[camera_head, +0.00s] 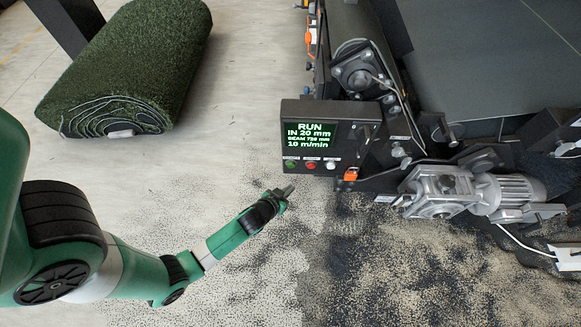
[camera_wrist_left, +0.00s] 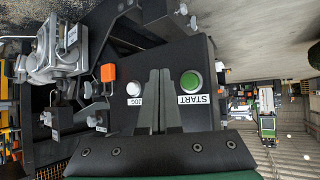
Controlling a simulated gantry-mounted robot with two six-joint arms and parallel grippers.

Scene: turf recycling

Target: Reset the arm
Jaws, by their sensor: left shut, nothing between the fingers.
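My left arm reaches in from the left in the head view, and its gripper (camera_head: 284,191) is shut and empty. The fingertips are close to the lower left of a dark control box (camera_head: 345,108). Its lit screen (camera_head: 310,131) reads RUN, with smaller lines below. Under the screen are a green button (camera_head: 291,164), a red button (camera_head: 310,165) and a white button (camera_head: 330,165). In the left wrist view the shut fingers (camera_wrist_left: 160,75) point at the panel between the green START button (camera_wrist_left: 190,82) and the white button (camera_wrist_left: 133,89); the red button is hidden there. My right gripper is not in view.
A rolled green turf (camera_head: 130,60) lies on the pale floor at the upper left. The machine with a grey motor (camera_head: 510,190) and a dark belt (camera_head: 490,60) fills the right. Dark and sandy granules (camera_head: 400,260) cover the floor below. Open floor surrounds the forearm.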

